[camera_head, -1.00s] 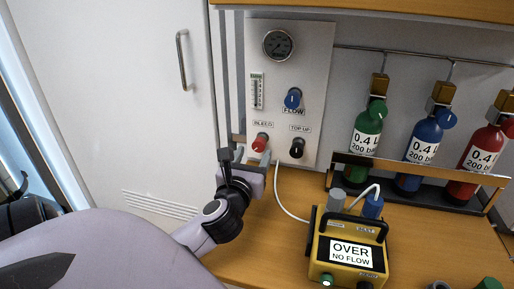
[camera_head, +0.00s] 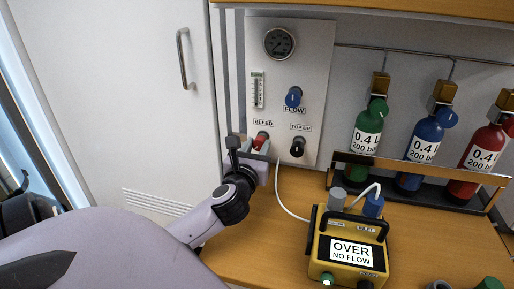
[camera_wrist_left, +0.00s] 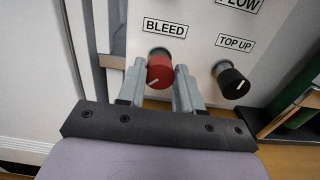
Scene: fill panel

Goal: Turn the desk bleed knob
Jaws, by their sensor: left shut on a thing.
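The red bleed knob (camera_head: 261,138) is on the lower left of the grey fill panel (camera_head: 318,62), under the BLEED label. In the left wrist view the red knob (camera_wrist_left: 160,72) sits between the two fingers, its white pointer mark towards the lower left. My left gripper (camera_head: 258,147) is shut on the knob, and it also shows in the left wrist view (camera_wrist_left: 160,80). In the head view the fingers partly hide the knob. My right gripper is not in view.
The black TOP UP knob (camera_head: 297,147) is close on the right, and the blue FLOW knob (camera_head: 293,97) is above. A yellow meter (camera_head: 347,250) reading OVER NO FLOW stands on the wooden desk. Green (camera_head: 368,130), blue (camera_head: 423,140) and red (camera_head: 481,150) cylinders stand at right.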

